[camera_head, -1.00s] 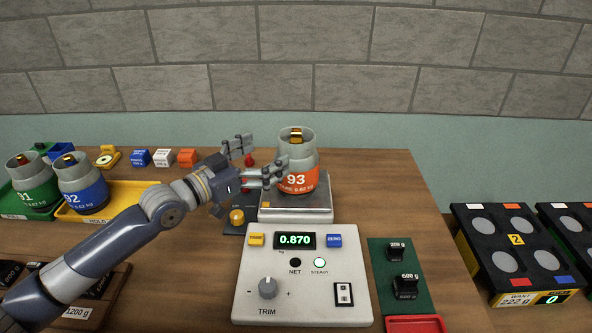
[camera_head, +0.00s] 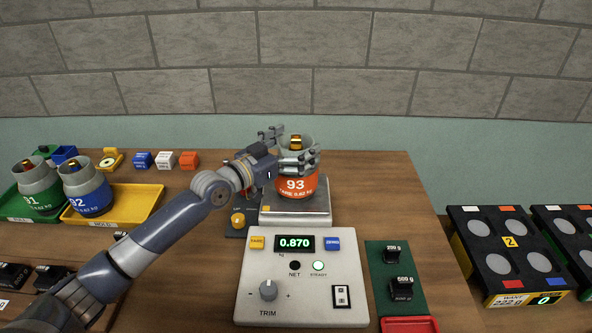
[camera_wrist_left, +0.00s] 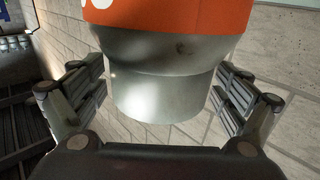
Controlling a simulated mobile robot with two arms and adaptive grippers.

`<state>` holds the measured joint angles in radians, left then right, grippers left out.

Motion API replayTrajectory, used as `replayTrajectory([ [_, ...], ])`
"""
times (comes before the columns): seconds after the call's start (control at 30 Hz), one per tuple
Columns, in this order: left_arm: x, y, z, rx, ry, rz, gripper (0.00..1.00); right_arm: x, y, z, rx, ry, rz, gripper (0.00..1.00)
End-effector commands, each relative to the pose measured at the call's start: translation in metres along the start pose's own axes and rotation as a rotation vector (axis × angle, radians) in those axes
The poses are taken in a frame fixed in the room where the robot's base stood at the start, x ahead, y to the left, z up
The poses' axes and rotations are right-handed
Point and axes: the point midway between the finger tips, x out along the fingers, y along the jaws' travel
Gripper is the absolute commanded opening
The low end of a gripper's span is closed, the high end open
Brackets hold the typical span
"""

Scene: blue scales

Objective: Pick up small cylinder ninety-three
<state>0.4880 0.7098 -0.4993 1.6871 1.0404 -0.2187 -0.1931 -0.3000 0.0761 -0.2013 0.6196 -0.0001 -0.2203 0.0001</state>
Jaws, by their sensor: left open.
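Cylinder ninety-three (camera_head: 294,185) is a grey canister with an orange label band and the number 93. It stands upright on the scale's metal plate (camera_head: 296,217) in the head view. My left gripper (camera_head: 290,150) is open, with its fingers on either side of the canister's upper grey part. In the left wrist view the canister's grey neck (camera_wrist_left: 160,95) sits between the spread fingers, with visible gaps on both sides. The orange band (camera_wrist_left: 170,14) fills the top of that view. My right gripper is not in view.
The scale console (camera_head: 302,280) in front reads 0.870. Canister 91 (camera_head: 38,185) and canister 92 (camera_head: 84,188) stand in trays at the left. Black weights (camera_head: 400,288) sit on a green mat at the right. The table right of the scale plate is clear.

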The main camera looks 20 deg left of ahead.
Motion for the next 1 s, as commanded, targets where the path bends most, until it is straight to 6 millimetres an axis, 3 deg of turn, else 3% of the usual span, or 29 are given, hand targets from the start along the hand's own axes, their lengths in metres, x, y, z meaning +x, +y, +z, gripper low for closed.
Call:
replayTrajectory([
  [0.03, 0.0, 0.0, 0.0, 0.0, 0.0, 0.0, 0.93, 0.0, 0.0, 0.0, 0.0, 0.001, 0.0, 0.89],
  [0.07, 0.0, 0.0, 0.0, 0.0, 0.0, 0.0, 0.86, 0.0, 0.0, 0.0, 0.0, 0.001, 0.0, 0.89],
  [0.43, -0.001, 0.0, 0.0, -0.001, 0.0, 0.0, 0.02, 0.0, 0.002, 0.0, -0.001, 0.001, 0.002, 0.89],
  [0.77, 0.0, 0.0, -0.007, 0.001, 0.009, 0.0, 0.02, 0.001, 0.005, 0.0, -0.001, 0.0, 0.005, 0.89],
  [1.0, 0.0, 0.0, -0.026, 0.002, 0.013, 0.0, 0.02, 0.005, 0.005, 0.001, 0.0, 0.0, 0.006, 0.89],
])
